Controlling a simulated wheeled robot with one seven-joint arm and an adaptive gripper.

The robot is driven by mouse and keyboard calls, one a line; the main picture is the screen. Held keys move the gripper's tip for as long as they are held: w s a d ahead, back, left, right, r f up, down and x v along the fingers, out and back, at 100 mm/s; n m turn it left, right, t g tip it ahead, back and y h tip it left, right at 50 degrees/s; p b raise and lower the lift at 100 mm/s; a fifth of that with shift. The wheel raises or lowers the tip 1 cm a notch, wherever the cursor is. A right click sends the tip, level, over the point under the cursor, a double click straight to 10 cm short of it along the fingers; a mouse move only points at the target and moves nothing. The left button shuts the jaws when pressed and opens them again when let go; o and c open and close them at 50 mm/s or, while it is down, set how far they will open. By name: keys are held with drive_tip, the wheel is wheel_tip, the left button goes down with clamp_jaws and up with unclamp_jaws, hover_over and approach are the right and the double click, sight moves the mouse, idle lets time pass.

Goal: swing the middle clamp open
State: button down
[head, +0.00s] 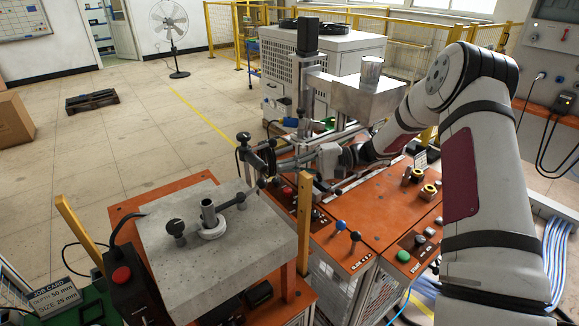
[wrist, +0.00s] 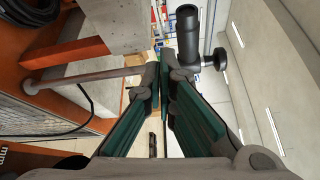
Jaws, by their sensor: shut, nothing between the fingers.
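I cannot tell which part is the middle clamp. My gripper (head: 275,165) is behind the block's far right corner, partly hidden among dark fittings. In the wrist view my gripper (wrist: 160,82) is shut and empty. A round-ended rod (wrist: 85,77) runs close to the left finger; contact is unclear.
A dark cylinder with a side knob (wrist: 188,38) stands beyond the fingers. An upright column (head: 307,100) is behind my gripper. Yellow posts (head: 304,225) flank the block. Buttons and ball-topped levers (head: 341,225) are on the orange panel. Open floor is at the left.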

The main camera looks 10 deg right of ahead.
drive_tip(key=a+p, duration=0.1)
drive_tip(key=a, duration=0.5)
drive_tip(key=shift+w+a+f+p, duration=0.1)
drive_tip(key=shift+w+a+p, duration=0.05)
drive_tip(key=shift+a+p, duration=0.25)
drive_tip(key=s, duration=0.1)
drive_tip(key=s+d+p, duration=0.1)
drive_tip(key=s, duration=0.1)
drive_tip(key=shift+s+d+r+p, duration=0.15)
drive_tip(key=shift+s+r+p, duration=0.15)
drive_tip(key=shift+r+p, duration=0.05)
